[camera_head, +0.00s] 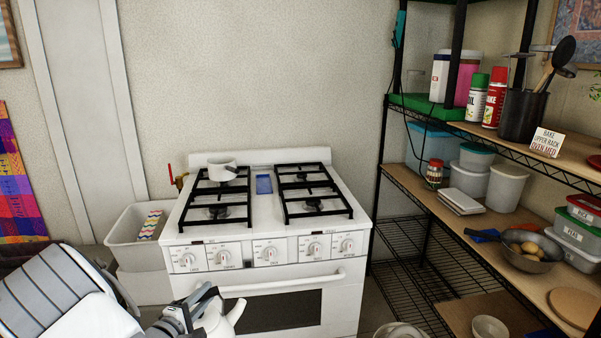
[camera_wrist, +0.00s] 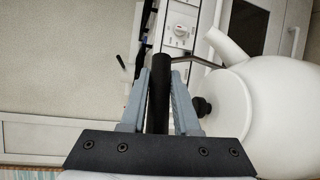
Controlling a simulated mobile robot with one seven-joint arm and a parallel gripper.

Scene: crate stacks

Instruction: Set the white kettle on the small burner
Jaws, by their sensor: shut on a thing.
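My gripper (camera_head: 196,306) is shut on the dark handle (camera_wrist: 158,95) of the white kettle (camera_head: 220,322). I hold the kettle in front of the stove, below cooktop height in the head view. In the wrist view the white kettle (camera_wrist: 245,105) fills the right side, with its spout, lid and black knob showing. The white stove (camera_head: 265,215) has two black grates. The front left burner (camera_head: 218,211), front right burner (camera_head: 313,205) and back right burner (camera_head: 302,176) are bare. I cannot tell for sure which is the small burner.
A white saucepan (camera_head: 222,171) sits on the back left of the stove. A blue item (camera_head: 264,184) lies between the grates. White bins (camera_head: 126,239) stand left of the stove. A black wire shelf (camera_head: 400,179) with jars and containers stands close on the right.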

